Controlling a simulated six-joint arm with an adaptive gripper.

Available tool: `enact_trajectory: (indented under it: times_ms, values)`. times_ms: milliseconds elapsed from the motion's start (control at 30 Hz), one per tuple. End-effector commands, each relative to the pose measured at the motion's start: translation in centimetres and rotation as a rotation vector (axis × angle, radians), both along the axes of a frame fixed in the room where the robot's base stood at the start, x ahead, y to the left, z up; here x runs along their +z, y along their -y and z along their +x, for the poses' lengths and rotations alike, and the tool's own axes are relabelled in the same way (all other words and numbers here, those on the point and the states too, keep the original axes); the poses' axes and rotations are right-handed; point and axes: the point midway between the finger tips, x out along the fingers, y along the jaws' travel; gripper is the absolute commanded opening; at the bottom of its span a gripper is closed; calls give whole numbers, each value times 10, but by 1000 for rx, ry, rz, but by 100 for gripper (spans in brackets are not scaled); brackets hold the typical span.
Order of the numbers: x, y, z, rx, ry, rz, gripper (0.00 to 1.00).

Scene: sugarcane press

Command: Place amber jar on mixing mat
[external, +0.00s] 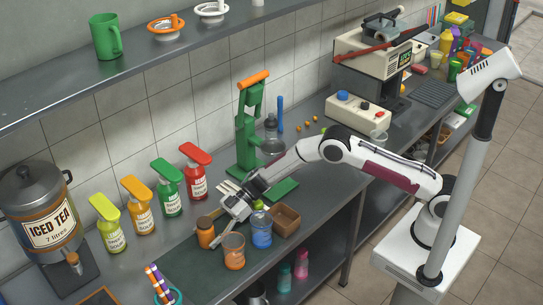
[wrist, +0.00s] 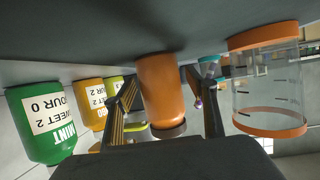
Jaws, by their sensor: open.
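The amber jar (external: 206,233) stands upright on the counter in the external view, just left of my gripper (external: 229,212). In the wrist view the amber jar (wrist: 162,88) is between the two open fingers of my gripper (wrist: 160,84), with its dark lid towards the bottom of the picture. A gap shows on the right of the jar; contact on the left cannot be told. The mixing mat (external: 187,268) is a dark green sheet on the counter in front. Whether the jar's base touches the mat's edge is unclear.
A clear cup with orange rims (external: 234,257) and a blue jar (external: 261,233) stand close on the right. A brown box (external: 286,219) is beyond them. A green press (external: 249,140) stands behind.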

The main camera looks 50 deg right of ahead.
Motion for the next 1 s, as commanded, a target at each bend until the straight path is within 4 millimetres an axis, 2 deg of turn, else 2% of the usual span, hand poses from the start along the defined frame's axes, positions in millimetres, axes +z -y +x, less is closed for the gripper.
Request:
enact_trajectory:
  times_ms: [533, 1000]
  values:
    - [23, 55, -4, -1, 0, 0, 56]
    - [25, 62, -5, 1, 0, 0, 56]
